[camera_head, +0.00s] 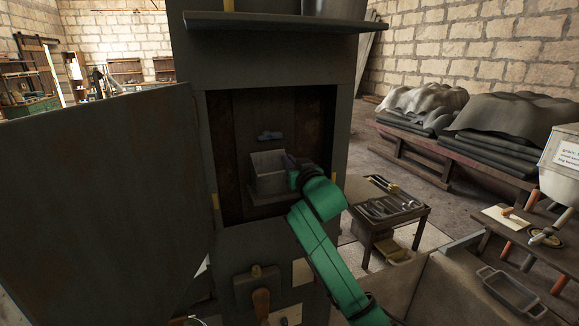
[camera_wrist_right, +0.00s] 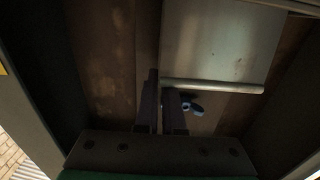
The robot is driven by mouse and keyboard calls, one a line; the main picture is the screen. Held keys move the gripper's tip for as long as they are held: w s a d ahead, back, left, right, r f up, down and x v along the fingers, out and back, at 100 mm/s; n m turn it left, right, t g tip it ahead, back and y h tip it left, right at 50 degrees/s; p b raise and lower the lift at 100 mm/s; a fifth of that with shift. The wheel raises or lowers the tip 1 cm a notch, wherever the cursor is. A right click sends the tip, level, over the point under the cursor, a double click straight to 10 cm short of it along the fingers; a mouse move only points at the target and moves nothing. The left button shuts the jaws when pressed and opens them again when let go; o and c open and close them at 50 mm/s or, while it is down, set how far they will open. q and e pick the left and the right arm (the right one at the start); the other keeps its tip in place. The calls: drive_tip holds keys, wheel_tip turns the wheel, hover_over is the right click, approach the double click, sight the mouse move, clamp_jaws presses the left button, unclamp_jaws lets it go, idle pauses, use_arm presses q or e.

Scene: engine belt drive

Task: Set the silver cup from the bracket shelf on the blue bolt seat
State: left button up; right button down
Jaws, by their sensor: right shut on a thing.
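A silver-grey, box-shaped open cup (camera_head: 266,184) is inside the dark recess of the cabinet, just above or on a small ledge; I cannot tell if it touches. A small blue piece (camera_head: 270,135), which looks like the blue bolt seat, shows behind and above the cup. In the right wrist view the cup's pale wall and rim (camera_wrist_right: 215,86) lie ahead, with the blue piece (camera_wrist_right: 193,107) beside the fingers. My right gripper (camera_head: 292,172) reaches in from the right and is shut on the cup's right side wall; its fingers also show in the wrist view (camera_wrist_right: 162,100). My left gripper is out of view.
The recess side walls stand close around my right gripper. An open cabinet door (camera_head: 105,195) fills the left. A shelf (camera_head: 275,22) juts out above the opening, bearing a grey cylinder (camera_head: 333,8). A low tool table (camera_head: 385,212) stands right.

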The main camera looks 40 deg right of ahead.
drive_tip(key=c, duration=1)
unclamp_jaws()
drive_tip(key=shift+s+a, duration=0.1)
drive_tip(key=shift+s, duration=0.05)
drive_tip(key=shift+s+a, duration=0.1)
drive_tip(key=shift+s, duration=0.2)
drive_tip(key=b+v, duration=0.3)
drive_tip(key=v, duration=0.8)
drive_tip(key=shift+s+r+b, duration=0.1)
drive_tip(key=shift+b, duration=0.3)
